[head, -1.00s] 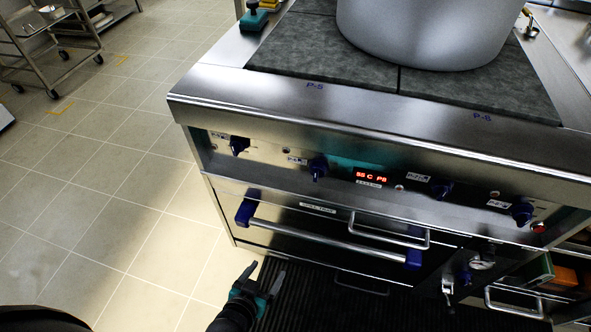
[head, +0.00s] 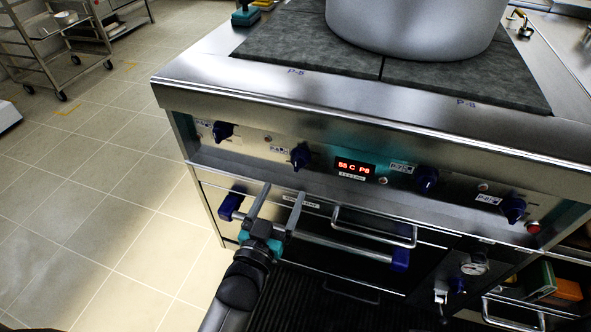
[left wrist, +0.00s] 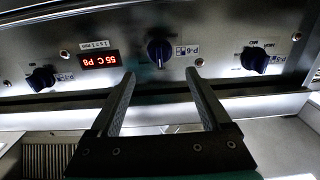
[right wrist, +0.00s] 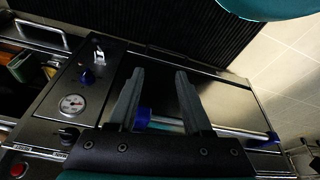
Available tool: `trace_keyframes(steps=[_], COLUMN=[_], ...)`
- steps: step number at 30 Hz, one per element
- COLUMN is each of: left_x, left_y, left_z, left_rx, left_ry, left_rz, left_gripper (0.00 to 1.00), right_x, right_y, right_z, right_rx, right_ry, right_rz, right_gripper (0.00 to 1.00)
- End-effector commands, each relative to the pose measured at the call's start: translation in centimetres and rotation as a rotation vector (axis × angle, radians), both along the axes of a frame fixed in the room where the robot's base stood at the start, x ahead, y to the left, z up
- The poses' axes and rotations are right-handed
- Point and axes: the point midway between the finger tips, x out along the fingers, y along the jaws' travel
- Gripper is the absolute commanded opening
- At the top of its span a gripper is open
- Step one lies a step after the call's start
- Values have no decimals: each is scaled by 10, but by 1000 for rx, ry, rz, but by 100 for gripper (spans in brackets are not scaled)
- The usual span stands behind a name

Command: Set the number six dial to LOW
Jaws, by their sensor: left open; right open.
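Several blue dials sit along the stove's front panel. In the head view, one dial (head: 300,157) is just left of the red display; its small label seems to read P-6, though I cannot be sure. In the left wrist view this dial (left wrist: 159,50) stands beyond and between my fingertips, its pointer roughly vertical in the picture. My left gripper (head: 280,194) is open and empty, below and in front of that dial, apart from it. My right gripper (right wrist: 160,72) is open and empty, seen only in the right wrist view, over the lower stove front.
The red display (head: 355,168) is right of the dial. Other dials (head: 222,131) (head: 427,180) flank it. An oven handle (head: 345,246) with blue ends runs below. A large pot (head: 415,25) stands on the stove top. Tiled floor (head: 90,215) is clear at left.

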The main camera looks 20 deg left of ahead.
Motion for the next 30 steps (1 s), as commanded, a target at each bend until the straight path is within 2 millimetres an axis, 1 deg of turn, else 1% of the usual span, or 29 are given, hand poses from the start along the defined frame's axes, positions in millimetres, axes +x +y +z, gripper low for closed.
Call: trace_keyframes(steps=[1,3,15,22,30], left_x=[9,19,73,91,95], left_y=[0,-1,-3,-3,-3], left_z=[-2,-2,-1,-1,-1], left_rx=[1,0,0,1,0], left_ry=[-3,-3,-2,0,3], left_rz=[-1,-1,-1,-1,0], left_gripper=[81,81,81,81,81], right_x=[2,3,6,4,3], right_y=[0,0,0,1,0], right_z=[4,12,56,73,78], right_rx=[1,2,10,15,16], right_ry=[-10,-22,-85,-108,-115], right_rz=[0,-1,-3,-2,-2], right_gripper=[50,50,50,50,50])
